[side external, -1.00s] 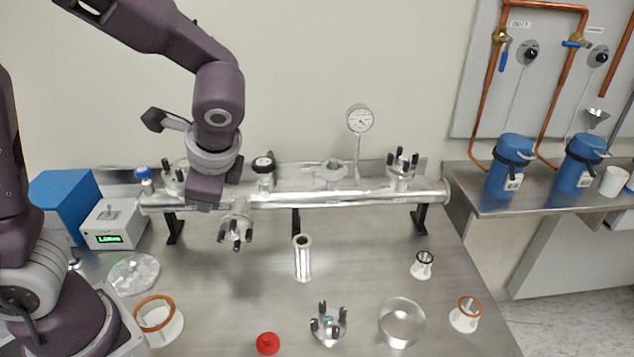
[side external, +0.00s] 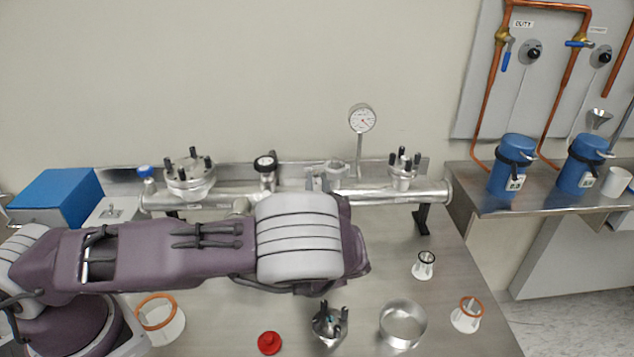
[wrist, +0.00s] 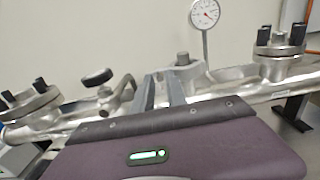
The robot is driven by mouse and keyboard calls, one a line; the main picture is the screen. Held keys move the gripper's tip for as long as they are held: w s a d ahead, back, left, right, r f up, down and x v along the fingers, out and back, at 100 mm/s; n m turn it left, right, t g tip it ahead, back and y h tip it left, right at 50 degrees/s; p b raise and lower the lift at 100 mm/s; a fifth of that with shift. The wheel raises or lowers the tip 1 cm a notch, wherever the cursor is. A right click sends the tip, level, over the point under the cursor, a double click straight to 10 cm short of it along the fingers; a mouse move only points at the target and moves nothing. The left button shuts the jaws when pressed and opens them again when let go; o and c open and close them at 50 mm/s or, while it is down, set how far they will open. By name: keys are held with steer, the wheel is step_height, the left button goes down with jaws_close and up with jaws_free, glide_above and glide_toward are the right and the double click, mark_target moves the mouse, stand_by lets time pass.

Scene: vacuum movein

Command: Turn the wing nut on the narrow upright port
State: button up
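The narrow upright port (side external: 336,167) stands on the silver manifold tube, right of the black-knobbed valve, with a metal clamp around it. In the wrist view the port (wrist: 183,60) is just beyond and right of my fingertips. The wing nut cannot be told apart clearly from the clamp; its place is close to my fingers. My gripper (side external: 317,178) is at the clamp's left side, fingers up. In the wrist view my gripper (wrist: 160,82) has its two fingers apart, with a gap between them. I cannot tell whether they touch the clamp.
The black-knobbed valve (wrist: 97,77) is left of my fingers. The gauge (side external: 362,119) rises behind, to the right. Bolted flanges (side external: 189,176) stand at both ends of the tube. A red cap (side external: 269,343), metal ring (side external: 402,323) and white holders (side external: 466,315) lie in front.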

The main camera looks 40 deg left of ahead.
steer(key=shift+a, duration=0.1)
steer(key=shift+c, duration=0.3)
jaws_close()
